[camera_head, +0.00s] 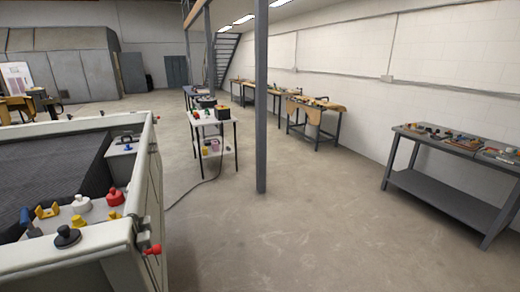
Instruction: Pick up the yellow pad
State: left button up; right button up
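No thing that I can clearly make out as a yellow pad shows. A small yellow piece (47,211) lies on the near corner ledge of the big grey-white machine at the left, but it looks like a fitting or clamp. A small black and yellow item (223,113) stands on top of the white shelf table in the middle distance. A tiny yellowish patch (206,151) shows on that table's lower shelf, too small to tell what it is. Neither of my grippers is in view.
The machine (150,190) with its raised rim fills the left foreground. The white shelf table (209,118) stands beyond it. A grey post (261,110) rises mid-view. A grey workbench (440,200) with tools stands at right. The concrete floor (310,230) between is open; a cable lies near the table.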

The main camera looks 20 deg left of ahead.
aim_at(77, 223)
jog(key=i+u, duration=0.15)
jog(key=u, duration=0.3)
jog(key=i+u, duration=0.15)
jog(key=u, duration=0.3)
jog(key=i+l+u, duration=0.1)
jog(key=u, duration=0.35)
jog(key=i+l+u, duration=0.15)
jog(key=u, duration=0.3)
jog(key=i+l+u, duration=0.1)
jog(key=u, duration=0.35)
jog(key=l+u, duration=0.25)
jog(key=u, duration=0.15)
jog(key=i+l+u, duration=0.2)
jog(key=u, duration=0.25)
jog(key=i+l+u, duration=0.1)
jog(key=l+u, duration=0.35)
jog(key=i+l+u, duration=0.15)
jog(key=l+u, duration=0.5)
jog(key=l, duration=0.15)
jog(key=i+l, duration=0.05)
